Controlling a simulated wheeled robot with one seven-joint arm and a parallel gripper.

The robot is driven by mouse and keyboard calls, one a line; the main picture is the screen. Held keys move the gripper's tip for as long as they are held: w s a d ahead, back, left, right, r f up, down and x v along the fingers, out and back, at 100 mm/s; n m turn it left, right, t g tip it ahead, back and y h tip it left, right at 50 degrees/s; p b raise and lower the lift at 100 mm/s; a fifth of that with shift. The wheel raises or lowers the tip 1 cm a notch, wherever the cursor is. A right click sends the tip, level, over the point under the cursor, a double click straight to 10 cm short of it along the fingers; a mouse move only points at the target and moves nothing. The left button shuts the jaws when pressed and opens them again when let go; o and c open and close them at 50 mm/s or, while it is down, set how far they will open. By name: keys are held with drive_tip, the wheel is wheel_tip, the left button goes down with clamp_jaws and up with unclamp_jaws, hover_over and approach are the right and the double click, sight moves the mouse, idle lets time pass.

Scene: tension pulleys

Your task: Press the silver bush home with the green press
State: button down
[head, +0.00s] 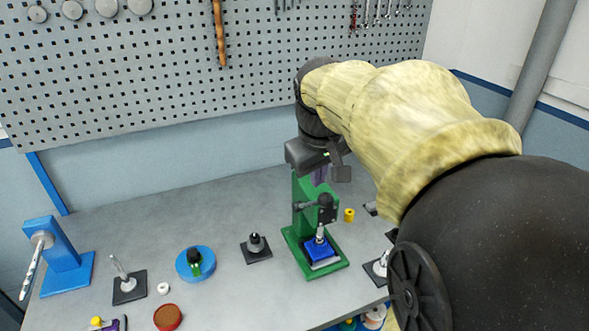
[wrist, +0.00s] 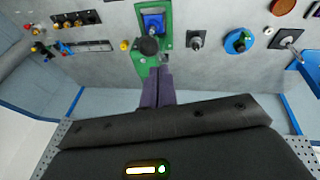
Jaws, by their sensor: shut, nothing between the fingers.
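The green press (head: 304,212) stands at the back middle of the bench. It also shows in the wrist view (wrist: 141,66). Its dark lever knob (head: 326,202) is at the front of its column, and a round black end shows in the wrist view (wrist: 149,45). A blue block (head: 319,249) sits on the press base. A small silver part (head: 320,232) stands above the block; I cannot tell whether it is the bush or the ram. My gripper (wrist: 158,72) is shut and empty, beside the press's upper part and close to the knob. Contact cannot be told.
A yellow bush (head: 349,215) stands right of the press. A dark plate with a post (head: 256,248), a blue round stand (head: 196,264) and a blue upright stand (head: 62,262) are to the left. The pegboard (head: 180,70) rises behind.

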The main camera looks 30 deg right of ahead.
idle(0.3)
drive_tip(key=s+a+f, duration=0.1)
drive_tip(key=a+f, duration=0.3)
drive_tip(key=f, duration=0.3)
drive_tip(key=s+a+f+y, duration=0.1)
drive_tip(key=s+a+f, duration=0.1)
drive_tip(key=a+f, duration=0.2)
drive_tip(key=s+a+f+y, duration=0.1)
drive_tip(key=a+f, duration=0.3)
drive_tip(key=f, duration=0.7)
drive_tip(key=shift+s+a+m+g, duration=0.15)
drive_tip(key=shift+s+m+g, duration=0.15)
drive_tip(key=shift+s, duration=0.05)
drive_tip(key=c, duration=2.2)
unclamp_jaws()
drive_tip(key=c, duration=1.5)
unclamp_jaws()
drive_tip(key=shift+o, duration=0.2)
drive_tip(key=shift+w, duration=0.1)
